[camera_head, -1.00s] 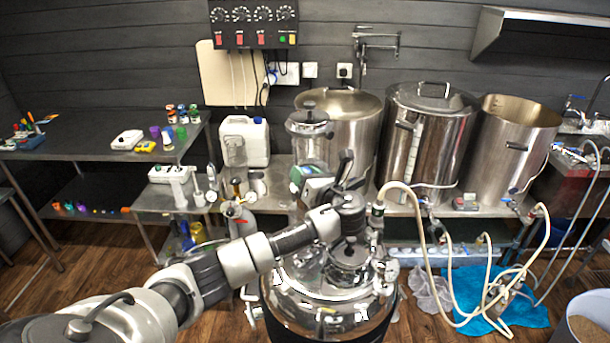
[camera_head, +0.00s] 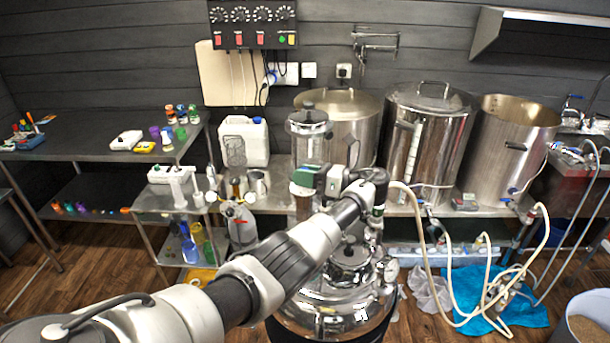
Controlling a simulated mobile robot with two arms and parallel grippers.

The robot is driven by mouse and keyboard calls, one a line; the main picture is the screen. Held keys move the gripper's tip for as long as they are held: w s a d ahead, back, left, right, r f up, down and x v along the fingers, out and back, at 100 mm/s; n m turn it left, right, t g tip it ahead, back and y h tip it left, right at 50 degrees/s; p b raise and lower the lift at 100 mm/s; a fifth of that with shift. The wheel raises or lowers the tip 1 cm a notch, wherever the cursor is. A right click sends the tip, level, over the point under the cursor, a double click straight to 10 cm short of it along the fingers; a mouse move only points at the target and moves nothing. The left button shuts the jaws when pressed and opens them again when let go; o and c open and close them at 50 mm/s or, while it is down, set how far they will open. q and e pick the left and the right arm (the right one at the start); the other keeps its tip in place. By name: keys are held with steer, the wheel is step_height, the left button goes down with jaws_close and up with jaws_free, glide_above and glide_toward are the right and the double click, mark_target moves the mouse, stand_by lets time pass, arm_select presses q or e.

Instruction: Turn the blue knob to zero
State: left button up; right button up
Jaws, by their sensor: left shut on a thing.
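The control panel (camera_head: 253,24) on the back wall carries several dark dials with white scales. Their colours and pointers are too small to read, and I cannot pick out a blue knob there. Small blue parts show at the taps, such as the tap (camera_head: 513,191) of the right pot. My left gripper (camera_head: 318,181) is over the bench front, far below the panel. My right gripper is out of view.
A steel vessel (camera_head: 335,313) with a domed lid stands under my left arm. Large steel pots (camera_head: 432,140) and a white canister (camera_head: 244,142) stand on the bench behind. Hoses (camera_head: 450,290) hang at the right. Small coloured jars stand on the left table (camera_head: 75,137).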

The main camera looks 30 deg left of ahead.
arm_select(q)
steer(key=shift+r+n+g+h, duration=0.1)
steer(key=shift+n+g+h, duration=0.3)
steer(key=shift+n+g, duration=0.6)
steer(key=o, duration=0.9)
steer(key=shift+a+m, duration=0.1)
steer(key=shift+m, duration=0.2)
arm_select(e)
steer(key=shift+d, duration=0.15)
